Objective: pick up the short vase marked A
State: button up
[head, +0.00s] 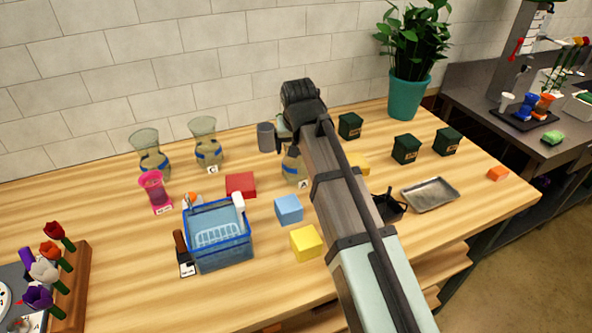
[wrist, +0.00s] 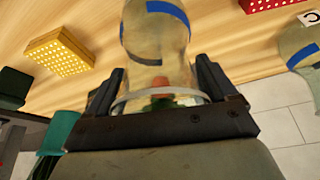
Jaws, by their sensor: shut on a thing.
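The short vase marked A (head: 292,168) is a clear greenish glass vase with its white A tag low on its front. My arm hides much of it in the head view. In the wrist view the glass vase (wrist: 157,45), with blue bands, stands between the two fingers. My gripper (wrist: 157,85) is shut on it near its rim. In the head view my gripper (head: 284,133) is partly hidden behind my own arm at the vase. I cannot tell whether the vase touches the table.
A vase marked C (head: 204,145) and another glass vase (head: 148,150) stand to the left. A grey cup (head: 266,137) is close beside vase A. A red block (head: 240,185), a blue block (head: 288,209) and a yellow block (head: 306,242) lie in front. Dark green boxes (head: 406,149) stand right.

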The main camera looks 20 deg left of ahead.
jog(key=c, duration=1.2)
grip_shut()
jog(key=shift+r, duration=0.1)
